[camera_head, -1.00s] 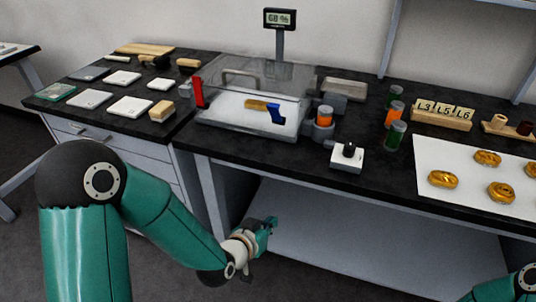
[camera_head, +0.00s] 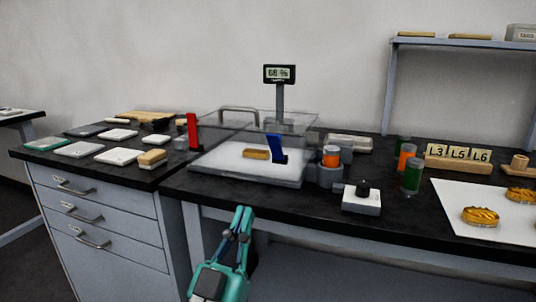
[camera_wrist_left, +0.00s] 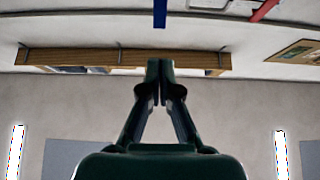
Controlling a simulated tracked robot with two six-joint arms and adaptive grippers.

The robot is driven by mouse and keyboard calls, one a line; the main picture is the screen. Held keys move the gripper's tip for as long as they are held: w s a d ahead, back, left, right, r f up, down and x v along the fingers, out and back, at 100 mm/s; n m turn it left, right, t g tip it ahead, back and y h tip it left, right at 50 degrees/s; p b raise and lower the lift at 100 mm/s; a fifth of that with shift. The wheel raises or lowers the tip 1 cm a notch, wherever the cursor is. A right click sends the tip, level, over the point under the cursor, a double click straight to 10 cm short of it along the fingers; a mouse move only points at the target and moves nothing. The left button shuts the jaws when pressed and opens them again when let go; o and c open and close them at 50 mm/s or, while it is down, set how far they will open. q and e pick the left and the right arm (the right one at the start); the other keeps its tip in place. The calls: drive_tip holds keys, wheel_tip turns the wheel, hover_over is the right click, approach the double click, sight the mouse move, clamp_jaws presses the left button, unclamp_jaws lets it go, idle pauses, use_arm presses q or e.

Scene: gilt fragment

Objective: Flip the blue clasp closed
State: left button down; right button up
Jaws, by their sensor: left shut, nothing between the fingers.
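The blue clasp (camera_head: 276,149) stands up, slightly tilted, at the front right of a clear case (camera_head: 240,178). A red clasp (camera_head: 193,131) stands upright at the case's left side. A gilt fragment (camera_head: 256,154) lies on the white floor inside. My left gripper (camera_head: 243,210) is shut and empty, pointing up in front of the bench edge, below and apart from the blue clasp. In the left wrist view its fingertips (camera_wrist_left: 160,68) are together, with the blue clasp (camera_wrist_left: 160,14) at the top edge and the red clasp (camera_wrist_left: 263,10) to its right. My right gripper is out of view.
A display post (camera_head: 279,75) reading 68 % stands behind the case. Orange-topped grey fittings (camera_head: 331,157) stand close to the case's right side. A white box with a black knob (camera_head: 361,200) and green and orange jars (camera_head: 411,177) are further right. Pale tiles (camera_head: 119,156) lie left.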

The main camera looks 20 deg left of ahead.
use_arm(q)
drive_tip(key=p, duration=0.5)
approach(273, 138)
drive_tip(key=x, duration=0.7)
drive_tip(key=shift+w+a, duration=0.1)
